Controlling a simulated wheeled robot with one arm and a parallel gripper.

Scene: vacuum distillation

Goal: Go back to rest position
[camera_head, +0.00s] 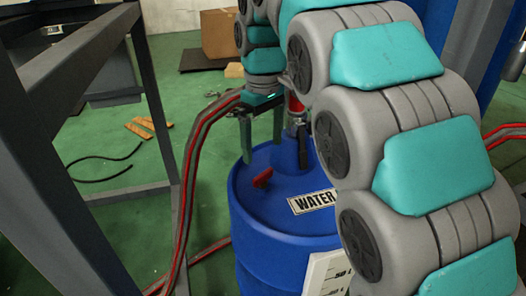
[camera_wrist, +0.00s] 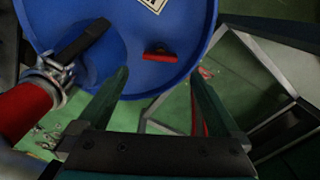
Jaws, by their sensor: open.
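My gripper (camera_head: 262,150) is open and empty, pointing down just above the far part of the blue barrel's lid. In the wrist view my gripper (camera_wrist: 158,80) shows two green fingers spread apart with nothing between them. The blue barrel (camera_head: 285,250) stands upright with a WATER label on its lid; it also shows in the wrist view (camera_wrist: 125,20). A small red handle (camera_head: 262,178) sits on the lid, apart from the fingers, and also shows in the wrist view (camera_wrist: 160,55). My arm hides the barrel's right side.
A red pipe (camera_wrist: 22,112) with a metal clamp (camera_wrist: 50,78) and black lever (camera_wrist: 82,40) is close beside my gripper. A grey metal frame (camera_head: 75,45) stands at left. A white scale panel (camera_head: 325,272) stands before the barrel.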

